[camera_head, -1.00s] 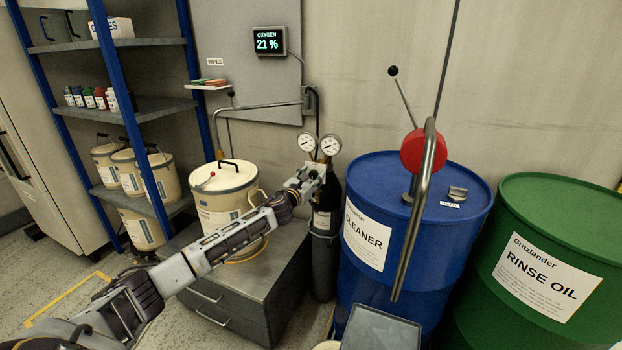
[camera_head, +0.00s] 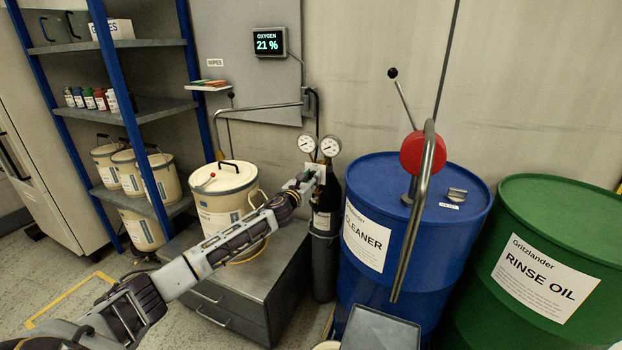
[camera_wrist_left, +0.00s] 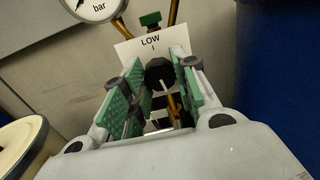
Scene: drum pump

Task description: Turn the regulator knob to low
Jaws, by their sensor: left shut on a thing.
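The regulator knob (camera_wrist_left: 158,73) is black and sits between the green finger pads in the left wrist view. My left gripper (camera_wrist_left: 162,85) is shut on it, with a pad on each side; it also shows in the head view (camera_head: 311,181), at the regulator. A white plate (camera_wrist_left: 150,44) marked LOW with a small tick stands behind the knob. The knob's pointer cannot be read clearly. Two round gauges (camera_head: 318,146) sit above on a dark gas cylinder (camera_head: 325,225). The gripper hides the knob in the head view. My right gripper is not in view.
A blue CLEANER drum (camera_head: 365,285) with a crank pump (camera_head: 424,152) stands close to the right of the cylinder. A cream pail (camera_head: 225,198) stands on a grey cabinet (camera_head: 270,285) to the left. A green drum (camera_head: 560,215) is farther right.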

